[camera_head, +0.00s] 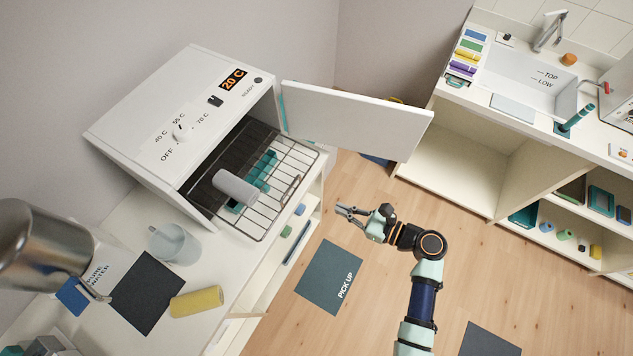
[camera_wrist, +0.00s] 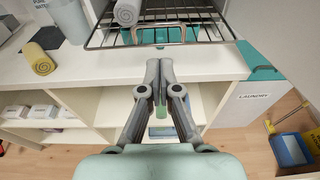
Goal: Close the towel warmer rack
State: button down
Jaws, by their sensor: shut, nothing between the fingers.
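The towel warmer (camera_head: 160,120) is a white box on the left counter, its door (camera_head: 355,122) swung open to the right. Its wire rack (camera_head: 262,224) sticks out of the opening, with a rolled grey towel (camera_head: 236,188) on it. A small loop handle (camera_head: 291,189) is at the rack's front. In the wrist view the rack (camera_wrist: 205,30) lies ahead, with the rolled towel (camera_wrist: 127,12) at its left. My gripper (camera_head: 344,212) is shut and empty, apart from the rack, in front of it. Its fingertips (camera_wrist: 159,66) are together below the rack's front edge in the wrist view.
The open door stands right of the rack. A laundry bin (camera_wrist: 255,95) is below right. Floor around my arm is mostly clear.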

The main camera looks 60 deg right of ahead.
jog(key=b+x, duration=0.1)
jog(key=x, duration=1.3)
jog(key=shift+w+a, duration=0.1)
